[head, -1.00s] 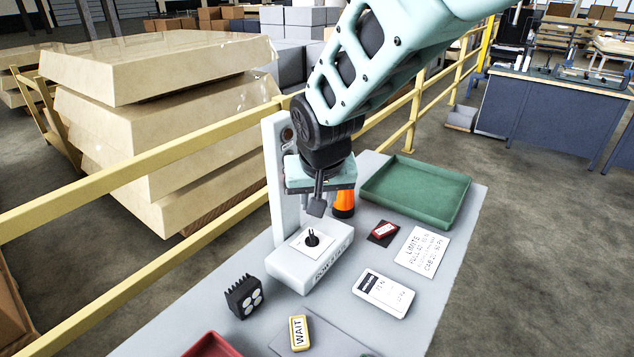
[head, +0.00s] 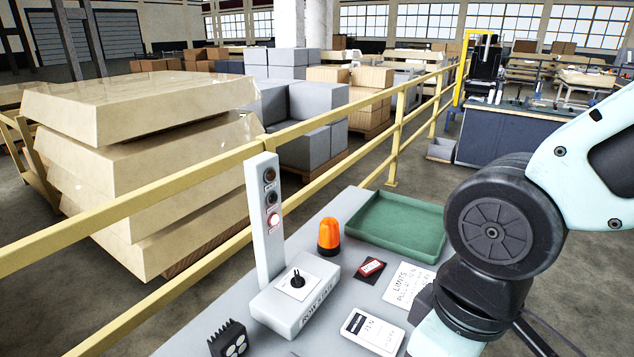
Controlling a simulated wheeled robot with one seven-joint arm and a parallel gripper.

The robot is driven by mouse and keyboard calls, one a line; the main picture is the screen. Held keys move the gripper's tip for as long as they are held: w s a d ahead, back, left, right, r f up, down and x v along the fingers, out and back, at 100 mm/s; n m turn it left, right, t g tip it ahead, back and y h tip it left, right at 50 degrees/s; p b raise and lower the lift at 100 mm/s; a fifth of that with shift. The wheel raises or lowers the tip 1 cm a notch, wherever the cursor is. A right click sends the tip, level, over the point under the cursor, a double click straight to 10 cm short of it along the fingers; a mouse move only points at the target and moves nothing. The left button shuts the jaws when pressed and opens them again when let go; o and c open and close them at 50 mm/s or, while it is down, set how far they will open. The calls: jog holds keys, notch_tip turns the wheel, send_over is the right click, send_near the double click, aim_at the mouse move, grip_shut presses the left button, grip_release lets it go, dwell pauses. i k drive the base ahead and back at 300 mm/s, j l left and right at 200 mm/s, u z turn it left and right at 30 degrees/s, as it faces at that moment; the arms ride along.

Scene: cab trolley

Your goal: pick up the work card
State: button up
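A white card with a black header band (head: 372,332) lies flat on the grey trolley top (head: 225,325), in front of the switch box. Its small print is too blurred to read, so I cannot tell for sure that it is the work card. A larger white sheet headed "LIMITS" (head: 407,284) lies behind it to the right, partly hidden by my arm. My gripper's pale housing (head: 440,340) shows at the bottom edge, right of the card. Its fingers are out of frame, so I see neither their opening nor any hold.
A white switch box (head: 296,300) with a black knob and a lamp post (head: 265,215) stands left of the card. Behind are an orange beacon (head: 329,237), a red tag on a dark pad (head: 370,269) and a green tray (head: 395,226). A black lamp block (head: 228,341) is front left.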

aim_at(384, 339)
jog(key=i+l, duration=0.1)
jog(key=l, duration=0.8)
jog(key=i+l+u, duration=0.15)
jog(key=l, duration=0.75)
